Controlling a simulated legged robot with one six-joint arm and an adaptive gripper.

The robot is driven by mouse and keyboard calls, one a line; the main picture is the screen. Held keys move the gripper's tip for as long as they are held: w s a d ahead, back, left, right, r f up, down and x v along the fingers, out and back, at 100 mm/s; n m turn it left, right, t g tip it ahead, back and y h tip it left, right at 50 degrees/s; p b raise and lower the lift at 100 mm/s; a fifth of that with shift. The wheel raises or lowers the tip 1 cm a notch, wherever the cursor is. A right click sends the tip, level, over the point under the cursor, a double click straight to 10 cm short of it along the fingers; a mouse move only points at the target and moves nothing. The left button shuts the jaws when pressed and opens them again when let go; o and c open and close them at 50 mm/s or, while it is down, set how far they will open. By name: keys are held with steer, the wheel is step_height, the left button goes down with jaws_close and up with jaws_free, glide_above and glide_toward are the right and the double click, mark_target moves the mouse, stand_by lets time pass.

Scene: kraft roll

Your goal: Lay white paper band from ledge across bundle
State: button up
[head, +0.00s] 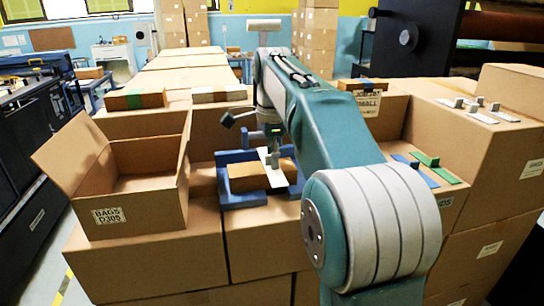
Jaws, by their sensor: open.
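A brown bundle (243,180) sits in a blue cradle (246,200) on the cartons at the middle. A white paper band (275,176) lies across the bundle from back to front, near the middle. My gripper (272,152) is open over the band's far end, with its fingers close to the band; whether they touch it I cannot tell. My arm hides part of the cradle's right side. More white bands (496,112) with grey grips lie on the high carton ledge at the right.
A green strip (436,168) and a blue strip (415,171) lie on a lower carton at the right. An open carton (128,200) marked BAGS stands left of the cradle. Bundles with green (132,98) and white (219,94) bands sit behind, and another (363,85) at the back right.

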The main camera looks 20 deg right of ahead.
steer(key=shift+r, duration=0.15)
step_height(320, 180, up, 7)
steer(key=shift+a+f, duration=0.1)
steer(key=shift+r, duration=0.3)
steer(key=shift+s+a, duration=0.1)
steer(key=shift+s, duration=0.05)
steer(key=s+a+f+n+t, duration=0.2)
steer(key=s+a+f+n, duration=0.1)
steer(key=s+n, duration=0.25)
steer(key=s+a+f+n+t, duration=0.1)
steer(key=s+a+f+n, duration=0.3)
steer(key=s, duration=0.3)
steer(key=s+a+f+n+t, duration=0.2)
steer(key=s+f+n, duration=0.8)
steer(key=s+f, duration=0.1)
steer(key=shift+s+a+f+n+t, duration=0.15)
steer(key=shift+a+f+n+t, duration=0.2)
steer(key=shift+f, duration=0.45)
